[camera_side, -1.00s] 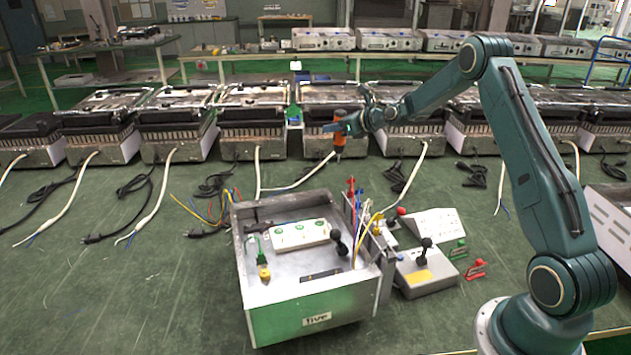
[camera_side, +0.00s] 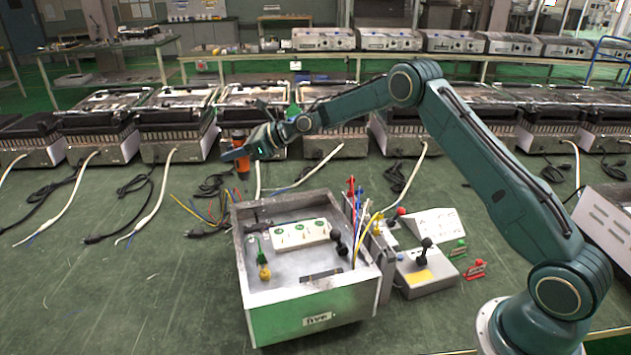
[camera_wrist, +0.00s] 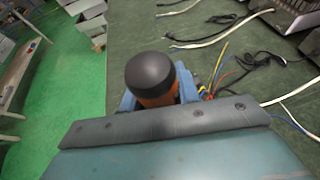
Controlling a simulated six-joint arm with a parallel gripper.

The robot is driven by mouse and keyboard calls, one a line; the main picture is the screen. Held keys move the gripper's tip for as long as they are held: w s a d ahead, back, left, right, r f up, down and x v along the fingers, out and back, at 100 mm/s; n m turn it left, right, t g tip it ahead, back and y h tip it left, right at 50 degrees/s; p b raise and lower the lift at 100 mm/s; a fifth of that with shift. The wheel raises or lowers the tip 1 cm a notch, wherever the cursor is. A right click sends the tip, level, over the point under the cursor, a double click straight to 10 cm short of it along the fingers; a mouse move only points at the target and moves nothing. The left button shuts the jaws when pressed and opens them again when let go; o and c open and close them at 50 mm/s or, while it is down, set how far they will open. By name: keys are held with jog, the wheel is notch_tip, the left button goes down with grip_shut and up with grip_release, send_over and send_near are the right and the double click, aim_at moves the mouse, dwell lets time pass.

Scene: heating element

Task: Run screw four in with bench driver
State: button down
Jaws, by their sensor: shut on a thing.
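My gripper (camera_side: 240,152) is shut on the bench driver (camera_side: 239,141), an orange tool with a dark cap. It holds the driver upright above the left back corner of the open metal housing (camera_side: 314,322), apart from it. In the wrist view the driver (camera_wrist: 150,78) shows from above, its black cap between the blue jaws. Inside the housing a white terminal block (camera_side: 300,233) with green round marks lies near the back wall. The screws on it are too small to tell apart, and screw four cannot be picked out.
Coloured wires (camera_side: 205,208) stick out at the housing's left back corner. A grey switch box (camera_side: 425,276) and red and green clips (camera_side: 475,268) lie to its right. Grills (camera_side: 175,122) line the bench behind. The left front surface is clear.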

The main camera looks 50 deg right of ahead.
aim_at(245, 182)
jog(key=shift+a+f, duration=0.2)
jog(key=shift+f, duration=1)
jog(key=shift+a+f, duration=0.15)
jog(key=shift+f, duration=1.05)
jog(key=shift+f, duration=0.25)
jog(key=shift+f, duration=2.3)
jog(key=shift+f, duration=0.9)
jog(key=shift+r, duration=0.1)
jog(key=shift+r, duration=2.5)
